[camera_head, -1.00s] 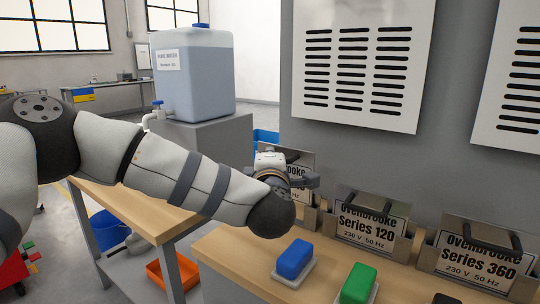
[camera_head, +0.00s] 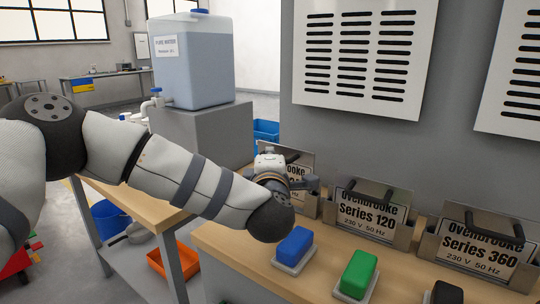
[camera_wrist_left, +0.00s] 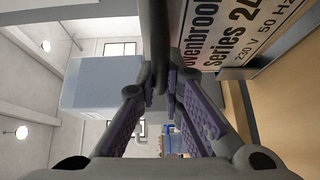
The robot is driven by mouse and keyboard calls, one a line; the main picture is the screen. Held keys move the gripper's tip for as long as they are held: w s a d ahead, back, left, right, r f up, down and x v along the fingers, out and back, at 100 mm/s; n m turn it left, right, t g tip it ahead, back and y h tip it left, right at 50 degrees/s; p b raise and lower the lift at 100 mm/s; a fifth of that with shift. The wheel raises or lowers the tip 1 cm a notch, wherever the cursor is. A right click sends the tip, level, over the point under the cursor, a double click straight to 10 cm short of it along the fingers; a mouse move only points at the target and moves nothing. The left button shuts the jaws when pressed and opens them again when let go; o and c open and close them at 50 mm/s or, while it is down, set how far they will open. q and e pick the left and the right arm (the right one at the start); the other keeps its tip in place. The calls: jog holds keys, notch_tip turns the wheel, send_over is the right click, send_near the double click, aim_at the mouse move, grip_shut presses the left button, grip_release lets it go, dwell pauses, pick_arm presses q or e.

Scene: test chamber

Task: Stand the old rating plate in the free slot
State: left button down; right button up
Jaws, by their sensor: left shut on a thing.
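My left gripper (camera_head: 300,184) is at the leftmost rating plate (camera_head: 298,170), mostly behind my own arm in the head view. In the left wrist view its fingers (camera_wrist_left: 160,88) are closed around a dark bar handle (camera_wrist_left: 158,35). The plate with this handle (camera_wrist_left: 225,30) reads "Ovenbrooke Series 24", with the rest cut off. A metal holder (camera_head: 308,206) shows at its lower right; whether the plate is seated there is hidden. A Series 120 plate (camera_head: 372,212) and a Series 360 plate (camera_head: 478,246) stand in metal holders to the right. My right gripper is out of view.
Blue (camera_head: 295,243), green (camera_head: 359,272) and black (camera_head: 447,293) blocks on pale bases sit on the wooden bench (camera_head: 225,240) before the plates. A grey vented wall (camera_head: 440,150) rises behind. A water tank (camera_head: 195,65) stands at the back left.

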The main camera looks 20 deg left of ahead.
pick_arm(q)
jog(key=shift+f, duration=1.05)
jog(key=c, duration=1.6)
grip_release()
jog(key=shift+c, duration=0.2)
